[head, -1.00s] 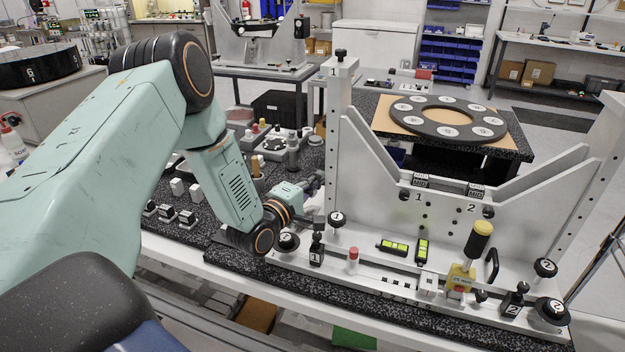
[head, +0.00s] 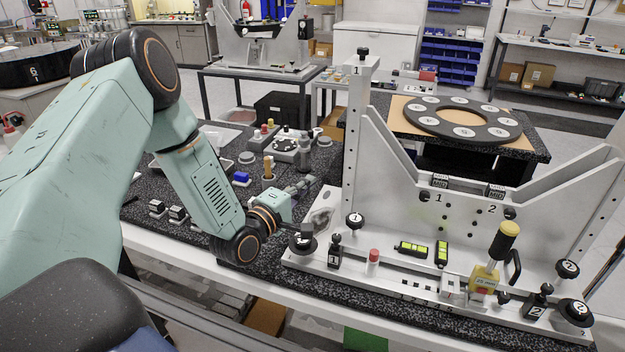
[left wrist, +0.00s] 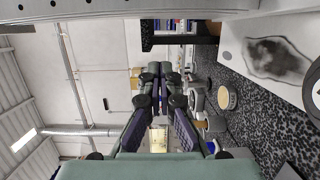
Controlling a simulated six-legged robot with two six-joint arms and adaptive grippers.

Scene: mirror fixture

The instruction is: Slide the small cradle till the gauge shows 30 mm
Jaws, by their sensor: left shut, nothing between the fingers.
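My left gripper (head: 303,186) is shut and empty, above the dark speckled top just left of the white mirror fixture (head: 385,205). In the left wrist view its fingertips (left wrist: 162,76) are together with nothing between them. On the fixture's base, to the right, stands a yellow block (head: 485,277) with a dark post and yellow knob (head: 509,229). The block carries a small mm label; I cannot read its digits surely. A small white block (head: 452,288) sits just left of it. I cannot tell for sure which piece is the small cradle. My gripper is well apart from both.
A black handle (head: 515,267) stands beside the yellow block. Small parts (head: 268,168) crowd the bench behind my gripper. A dark ring (head: 463,120) lies behind.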

